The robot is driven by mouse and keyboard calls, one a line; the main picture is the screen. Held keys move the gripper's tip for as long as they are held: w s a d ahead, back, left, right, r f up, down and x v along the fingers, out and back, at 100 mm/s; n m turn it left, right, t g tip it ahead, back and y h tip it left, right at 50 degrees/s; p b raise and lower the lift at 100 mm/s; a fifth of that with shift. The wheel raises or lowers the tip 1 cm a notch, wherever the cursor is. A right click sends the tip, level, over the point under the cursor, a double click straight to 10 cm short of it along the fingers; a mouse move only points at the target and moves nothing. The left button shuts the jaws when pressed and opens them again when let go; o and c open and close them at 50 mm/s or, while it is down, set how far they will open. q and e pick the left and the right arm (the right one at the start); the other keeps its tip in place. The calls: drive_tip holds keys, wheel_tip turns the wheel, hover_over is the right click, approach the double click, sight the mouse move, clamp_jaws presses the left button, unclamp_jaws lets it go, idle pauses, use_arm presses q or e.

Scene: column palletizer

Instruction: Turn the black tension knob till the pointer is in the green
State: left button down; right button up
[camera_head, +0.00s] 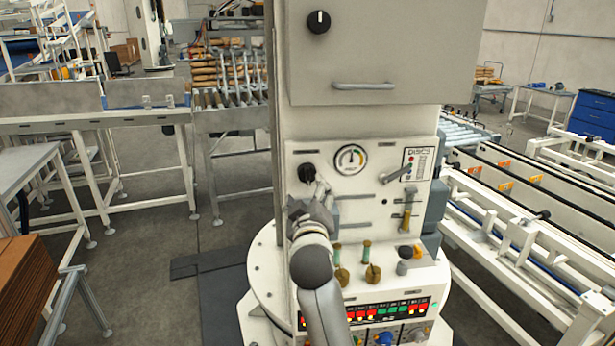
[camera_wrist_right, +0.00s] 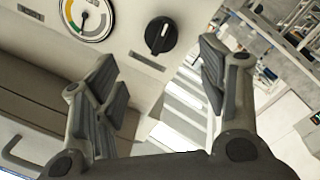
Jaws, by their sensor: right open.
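The black tension knob (camera_head: 306,173) sits on the pale front panel, left of a round gauge (camera_head: 350,159) with a coloured scale. In the right wrist view the knob (camera_wrist_right: 161,36) is round with a white mark, and part of the gauge (camera_wrist_right: 86,17) shows at the top. The pointer is too small to read surely against the green. My right gripper (camera_head: 321,188) is just below and right of the knob in the head view. In the wrist view its fingers (camera_wrist_right: 160,62) are spread wide and empty, with the knob beyond the gap between them. My left gripper is not in view.
A grey cabinet (camera_head: 385,50) with another black knob (camera_head: 319,22) and a handle (camera_head: 363,86) overhangs the panel. A small lever (camera_head: 397,174) is right of the gauge. Below are brass-coloured knobs (camera_head: 372,272) and a lit button strip (camera_head: 375,312). Conveyors (camera_head: 530,240) stand at right.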

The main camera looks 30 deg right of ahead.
sight(307, 178)
drive_tip(key=p+x, duration=0.2)
drive_tip(key=x, duration=0.6)
drive_tip(key=shift+w+d, duration=0.15)
drive_tip(key=shift+w, duration=0.2)
drive_tip(key=shift+w+d+f+p, duration=0.15)
drive_tip(key=shift+w+d+p, duration=0.2)
drive_tip(key=shift+w, duration=0.2)
drive_tip(key=c, duration=1)
drive_tip(key=shift+m+b, duration=0.35)
drive_tip(key=shift+m, duration=0.35)
drive_tip(key=shift+c, duration=0.2)
drive_tip(key=shift+o, duration=0.2)
drive_tip(key=shift+m, duration=0.8)
drive_tip(key=o, duration=1)
drive_tip(key=shift+s+a, duration=0.1)
